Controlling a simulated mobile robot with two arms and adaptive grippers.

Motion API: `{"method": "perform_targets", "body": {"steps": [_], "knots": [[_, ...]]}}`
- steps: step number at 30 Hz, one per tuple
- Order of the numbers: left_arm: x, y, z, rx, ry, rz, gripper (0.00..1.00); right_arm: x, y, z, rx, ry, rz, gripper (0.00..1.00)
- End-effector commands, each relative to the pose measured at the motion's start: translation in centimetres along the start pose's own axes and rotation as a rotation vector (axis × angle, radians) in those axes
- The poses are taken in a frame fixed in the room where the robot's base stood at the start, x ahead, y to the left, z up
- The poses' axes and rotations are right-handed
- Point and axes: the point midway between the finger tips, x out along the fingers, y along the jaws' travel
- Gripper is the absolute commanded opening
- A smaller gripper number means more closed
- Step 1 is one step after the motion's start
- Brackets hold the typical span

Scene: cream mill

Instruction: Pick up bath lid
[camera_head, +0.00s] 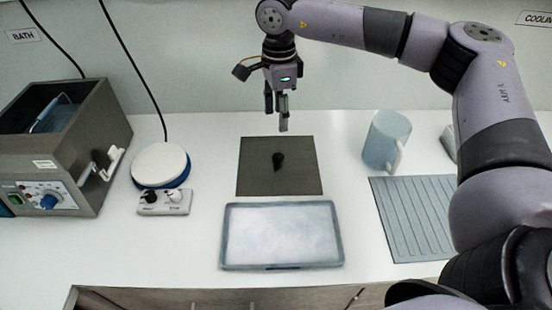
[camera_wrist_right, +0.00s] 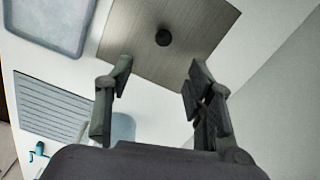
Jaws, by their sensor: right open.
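The bath lid (camera_head: 301,178) is a flat dark grey square plate with a black knob (camera_head: 278,161) at its middle. It lies on the white counter, behind the shallow tray. In the right wrist view the lid (camera_wrist_right: 205,35) shows at the top, with its round knob (camera_wrist_right: 163,37) facing the camera. My right gripper (camera_head: 277,118) hangs fingers down above the back edge of the lid, apart from it. In the wrist view its fingers (camera_wrist_right: 160,72) are spread with nothing between them. My left gripper is not in view.
The metal bath (camera_head: 95,130) stands open at the left. A white round stirrer plate (camera_head: 160,163) is beside it. A pale tray (camera_head: 282,264) lies in front of the lid. A bluish mug (camera_head: 386,138) and a ribbed grey mat (camera_head: 415,215) are at the right. Counter around the lid is clear.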

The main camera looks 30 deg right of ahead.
Motion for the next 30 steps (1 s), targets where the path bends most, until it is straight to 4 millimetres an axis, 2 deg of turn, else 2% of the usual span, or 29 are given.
{"method": "perform_targets", "body": {"steps": [4,10,13,20,24,30], "knots": [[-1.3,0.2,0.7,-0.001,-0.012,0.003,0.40,3.1,0.1,0.0,0.001,0.001,0.005,0.49],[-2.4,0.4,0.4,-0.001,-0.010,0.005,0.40,7.2,0.1,0.1,0.001,0.000,0.004,0.49],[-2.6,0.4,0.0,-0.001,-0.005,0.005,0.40,8.4,-0.1,0.1,0.001,-0.001,0.001,0.49],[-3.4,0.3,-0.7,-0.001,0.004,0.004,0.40,10.0,-0.2,0.2,0.001,-0.001,0.002,0.49],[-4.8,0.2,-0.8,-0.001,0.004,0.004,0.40,11.9,-0.6,0.2,0.002,0.000,0.002,0.49],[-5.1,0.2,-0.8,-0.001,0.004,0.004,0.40,14.3,-0.6,0.3,0.002,-0.003,-0.001,0.49]]}}
